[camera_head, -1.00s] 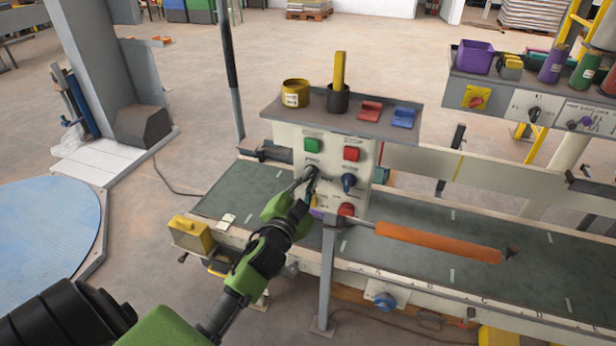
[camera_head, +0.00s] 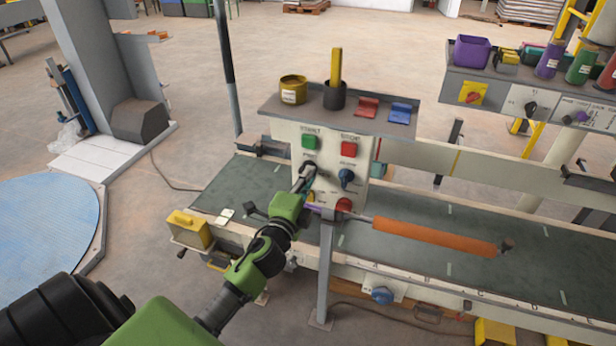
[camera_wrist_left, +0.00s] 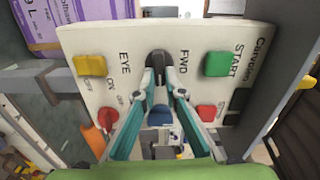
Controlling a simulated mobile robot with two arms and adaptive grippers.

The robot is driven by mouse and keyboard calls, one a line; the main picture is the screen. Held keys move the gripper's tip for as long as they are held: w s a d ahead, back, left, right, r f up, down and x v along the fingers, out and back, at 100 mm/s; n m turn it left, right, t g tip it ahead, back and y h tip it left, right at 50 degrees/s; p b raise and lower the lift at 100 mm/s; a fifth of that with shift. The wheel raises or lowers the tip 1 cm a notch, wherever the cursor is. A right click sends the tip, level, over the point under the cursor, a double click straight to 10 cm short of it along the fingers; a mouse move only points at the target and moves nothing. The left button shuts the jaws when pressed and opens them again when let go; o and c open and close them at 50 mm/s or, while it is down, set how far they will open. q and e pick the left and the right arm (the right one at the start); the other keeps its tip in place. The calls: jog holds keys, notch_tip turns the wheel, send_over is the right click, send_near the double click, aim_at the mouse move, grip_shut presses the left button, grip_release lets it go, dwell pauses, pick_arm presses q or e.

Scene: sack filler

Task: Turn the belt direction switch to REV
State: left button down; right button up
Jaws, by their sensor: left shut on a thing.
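The control panel (camera_head: 325,200) stands over the conveyor belt. The belt direction switch is a black knob (camera_wrist_left: 159,64) with FWD printed beside it in the left wrist view. My left gripper (camera_wrist_left: 160,78) is shut on this knob, with one fingertip on each side of it. In the head view my left gripper (camera_head: 308,174) reaches the panel from the front left, and its fingers partly hide the knob. Which label the knob points at is hard to tell. My right gripper is not in view.
Close to the knob are a green START button (camera_head: 309,142), a red STOP button (camera_head: 348,149), a blue knob (camera_head: 346,177) and a yellow button (camera_wrist_left: 90,65). Cups rest on the shelf (camera_head: 315,115) above.

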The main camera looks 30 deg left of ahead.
pick_arm(q)
jog(key=shift+f+m, duration=0.1)
jog(key=shift+m, duration=0.3)
jog(key=c, duration=2.1)
grip_release()
jog(key=shift+s, duration=0.1)
jog(key=v, duration=1.1)
jog(key=shift+s, duration=0.4)
jog(key=shift+f, duration=0.1)
